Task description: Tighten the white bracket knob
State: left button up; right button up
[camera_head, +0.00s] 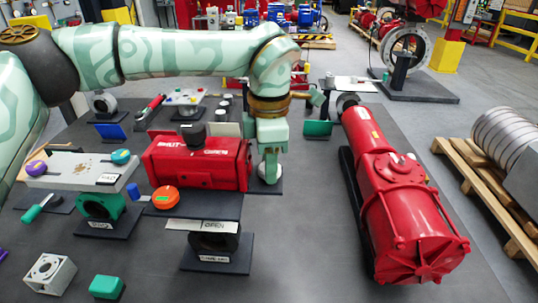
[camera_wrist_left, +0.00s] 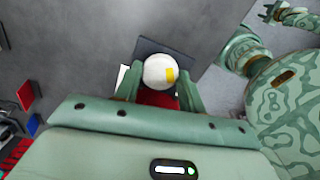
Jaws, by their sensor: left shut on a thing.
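The white knob (camera_wrist_left: 157,72) is a round white ball-like cap with a yellow mark, seen between my left gripper's fingers in the left wrist view. In the head view a small pale part of the knob (camera_head: 269,173) shows below the gripper, at the right end of the red actuator box (camera_head: 198,165). My left gripper (camera_head: 269,168) points down there and is shut on the knob, a finger on each side (camera_wrist_left: 160,90). The bracket under the knob is mostly hidden; a dark base plate (camera_wrist_left: 148,46) shows beside it.
A large red cylinder actuator (camera_head: 410,215) lies to the right. An orange knob (camera_head: 166,197) and a dark stand marked OPEN (camera_head: 214,240) are in front. A grey plate (camera_head: 80,169) with purple and blue knobs is at left. Bare dark tabletop (camera_head: 310,230) lies between.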

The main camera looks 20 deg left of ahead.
pick_arm(q)
jog(key=m+p, duration=0.1)
jog(key=p, duration=0.1)
jog(key=m+p, duration=0.2)
jog(key=shift+r+m+p, duration=0.3)
jog(key=shift+r+p, duration=0.05)
jog(key=shift+f+m+p, duration=0.15)
jog(key=shift+m+p, duration=0.85)
jog(key=shift+m, duration=0.4)
jog(key=shift+w+f, duration=0.1)
jog(key=o, duration=1)
notch_tip(320, 180, up, 16)
jog(key=shift+r+p, duration=0.15)
jog(key=shift+p, duration=0.55)
